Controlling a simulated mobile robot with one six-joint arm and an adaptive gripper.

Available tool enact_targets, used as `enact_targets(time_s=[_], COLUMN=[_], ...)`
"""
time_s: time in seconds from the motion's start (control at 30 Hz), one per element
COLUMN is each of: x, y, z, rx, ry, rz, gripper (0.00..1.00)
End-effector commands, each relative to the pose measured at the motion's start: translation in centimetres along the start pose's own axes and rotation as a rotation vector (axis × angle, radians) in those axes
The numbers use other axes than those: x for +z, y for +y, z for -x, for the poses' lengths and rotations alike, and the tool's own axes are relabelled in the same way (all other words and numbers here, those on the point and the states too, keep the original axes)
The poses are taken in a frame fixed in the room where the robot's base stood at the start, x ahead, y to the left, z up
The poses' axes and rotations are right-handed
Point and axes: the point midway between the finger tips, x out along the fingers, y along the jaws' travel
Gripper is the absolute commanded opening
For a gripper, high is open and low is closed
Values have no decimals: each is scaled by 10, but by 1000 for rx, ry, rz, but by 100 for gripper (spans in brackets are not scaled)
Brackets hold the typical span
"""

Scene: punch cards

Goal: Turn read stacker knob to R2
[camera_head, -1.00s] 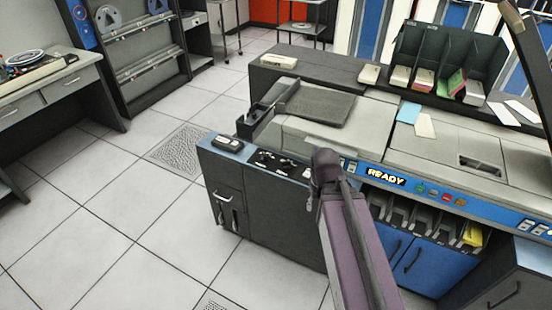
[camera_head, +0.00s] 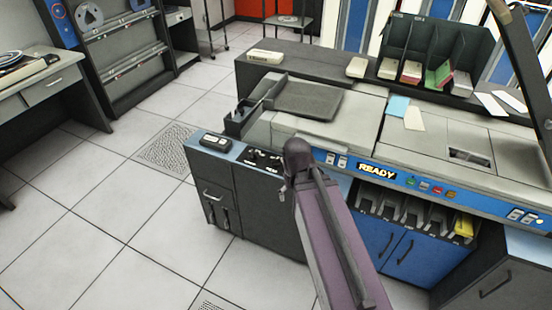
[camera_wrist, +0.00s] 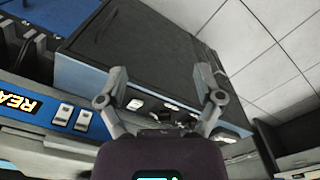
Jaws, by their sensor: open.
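The dark knob panel (camera_head: 262,157) lies on top of the low grey cabinet at the left end of the card machine. It carries small dark knobs with white labels too small to read, so I cannot tell which is the read stacker knob or its setting. In the wrist view, small white and dark controls (camera_wrist: 165,110) show on the cabinet's top edge between my fingers. My gripper (camera_wrist: 160,72) is open and empty, its two fingers spread on either side of these controls. Contact is not visible. In the head view my arm hides the fingers.
A blue strip with a lit READY sign (camera_head: 377,171) and rocker switches (camera_wrist: 73,117) runs beside the panel. A black box (camera_head: 215,141) sits on the cabinet's left corner. Card stackers (camera_head: 408,209) lie below the strip. The floor (camera_head: 110,220) in front is clear.

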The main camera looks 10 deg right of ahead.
Motion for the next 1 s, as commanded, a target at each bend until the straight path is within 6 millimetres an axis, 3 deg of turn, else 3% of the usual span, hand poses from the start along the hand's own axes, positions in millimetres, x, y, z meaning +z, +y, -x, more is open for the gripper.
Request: enact_targets(time_s=[0.17,0.27,0.7,0.83,1.0], x=[-30,-58,-228,-264,-287], y=[0,1,1,2,2], z=[3,5,19,22,23], rx=[0,0,0,0,0], ry=[0,0,0,0,0], rz=[13,25,118,139,154], gripper=[91,91,91,91,91])
